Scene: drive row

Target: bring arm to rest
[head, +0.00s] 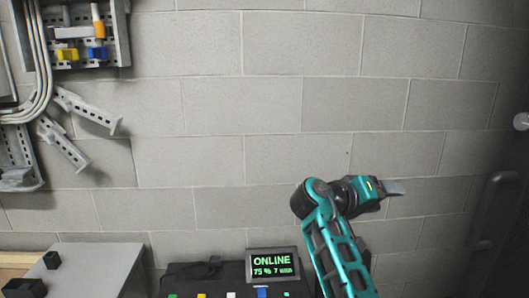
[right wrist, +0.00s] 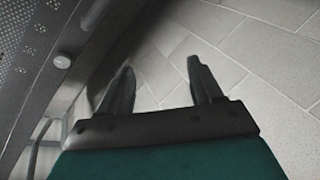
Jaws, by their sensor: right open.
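My right arm comes up from the bottom in the head view, teal with dark joints. Its right gripper (head: 391,187) points to the right, in front of the block wall and clear of it as far as I can tell. In the right wrist view the two dark fingers of the right gripper (right wrist: 163,85) stand apart with nothing between them. It is open and empty. My left gripper is not in either view.
A grey block wall (head: 300,110) fills the back. A lit display reading ONLINE (head: 272,264) stands at the bottom centre. Metal brackets and cables (head: 88,110) hang at the left. A grey box (head: 100,265) stands bottom left. A perforated panel (right wrist: 40,50) is left in the wrist view.

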